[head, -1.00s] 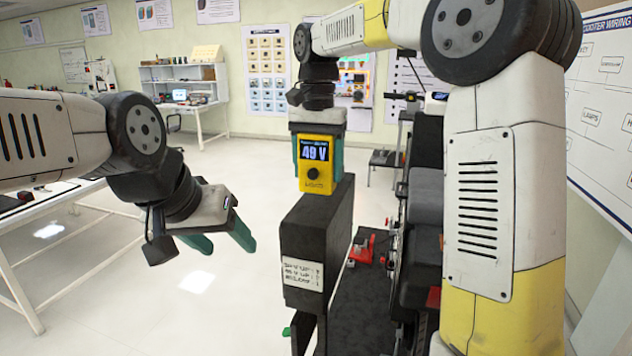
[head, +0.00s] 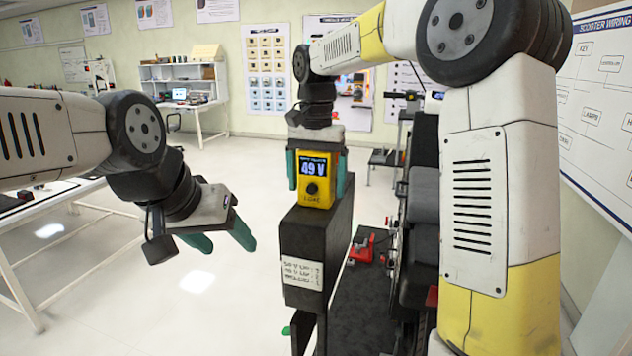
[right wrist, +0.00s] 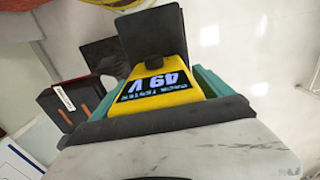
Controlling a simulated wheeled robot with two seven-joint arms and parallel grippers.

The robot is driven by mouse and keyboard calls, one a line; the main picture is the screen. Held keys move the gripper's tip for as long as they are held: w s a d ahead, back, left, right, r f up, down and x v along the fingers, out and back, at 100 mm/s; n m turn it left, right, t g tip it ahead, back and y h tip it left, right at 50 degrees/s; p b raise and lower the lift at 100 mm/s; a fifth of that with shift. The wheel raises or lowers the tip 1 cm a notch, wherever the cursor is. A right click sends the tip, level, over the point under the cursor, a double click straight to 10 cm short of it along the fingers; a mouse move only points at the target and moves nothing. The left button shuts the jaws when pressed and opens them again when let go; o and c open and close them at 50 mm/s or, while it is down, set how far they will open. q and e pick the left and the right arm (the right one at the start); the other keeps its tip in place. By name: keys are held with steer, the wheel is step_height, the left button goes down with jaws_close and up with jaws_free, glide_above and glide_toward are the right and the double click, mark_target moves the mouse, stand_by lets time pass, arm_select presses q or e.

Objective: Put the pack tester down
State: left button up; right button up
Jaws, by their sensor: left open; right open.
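The yellow pack tester (head: 312,190) stands upright on the top of a tall black box (head: 306,240), at its near end. Its screen reads 49 V. My right gripper (head: 317,186) is open around the tester from above, with one teal finger on each side. In the right wrist view the tester (right wrist: 158,88) sits between the spread fingers. Whether either finger still touches it is hard to tell. My left gripper (head: 222,242) is open and empty, off to the left above the floor.
The black box carries a white label (head: 302,272). A dark platform (head: 358,310) with a red part (head: 361,246) lies right of it, beside the scooter (head: 424,200). A white table (head: 50,225) stands at the left. The floor between is clear.

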step_height(320, 180, up, 12)
steer(key=shift+r, duration=0.1)
steer(key=s+d+f+n+t, duration=0.1)
steer(key=s+d+f+t, duration=0.1)
steer(key=s+d+f, duration=0.2)
steer(key=s+d+f+n+t+y, duration=0.1)
steer(key=s+d+f, duration=0.4)
steer(key=s, duration=0.5)
steer(key=s+d+f+n+t+y, duration=0.1)
steer(key=s+d+f+n+t, duration=0.1)
steer(key=s, duration=0.5)
step_height(320, 180, down, 2)
steer(key=d+t, duration=0.1)
steer(key=d, duration=0.1)
steer(key=shift+d+f, duration=0.15)
steer(key=shift+d, duration=0.2)
